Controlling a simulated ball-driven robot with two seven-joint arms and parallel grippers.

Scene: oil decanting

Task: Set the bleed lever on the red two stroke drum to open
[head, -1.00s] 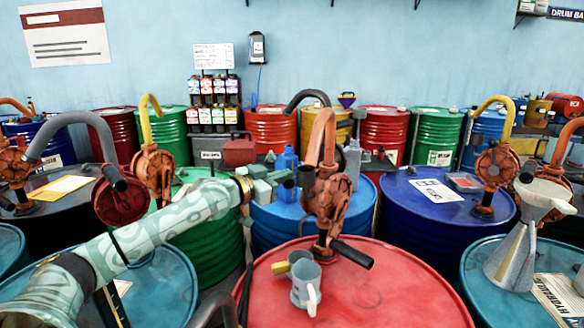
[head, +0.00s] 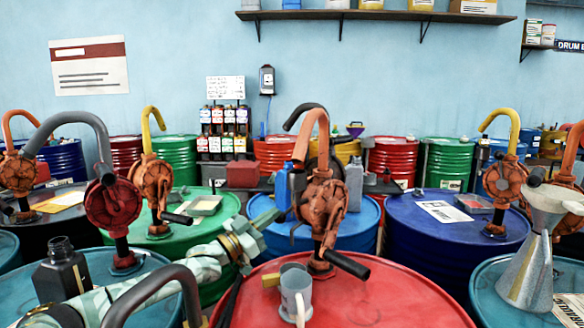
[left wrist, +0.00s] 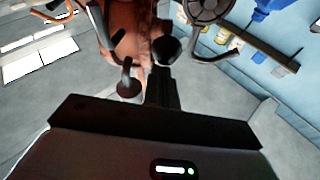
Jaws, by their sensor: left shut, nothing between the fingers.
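The red drum (head: 400,300) stands front and centre in the head view. An orange rotary pump (head: 320,205) stands upright on its lid, with a black-gripped crank (head: 347,265) pointing right. A grey mug (head: 296,290) is at the pump's foot. A small yellow piece (head: 271,281) shows beside the mug; I cannot tell whether it is the bleed lever or how it is set. My left gripper (head: 252,236) is shut and empty, left of the pump. In the left wrist view its dark fingers (left wrist: 162,88) are together, with an orange pump body (left wrist: 130,35) beyond.
A green drum (head: 200,220) and blue drum (head: 265,215) stand behind the left gripper. A teal drum with a dark red pump (head: 113,205) and black bottle (head: 62,275) is at left. A funnel (head: 530,250) stands on the right teal drum. Other drums crowd the back.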

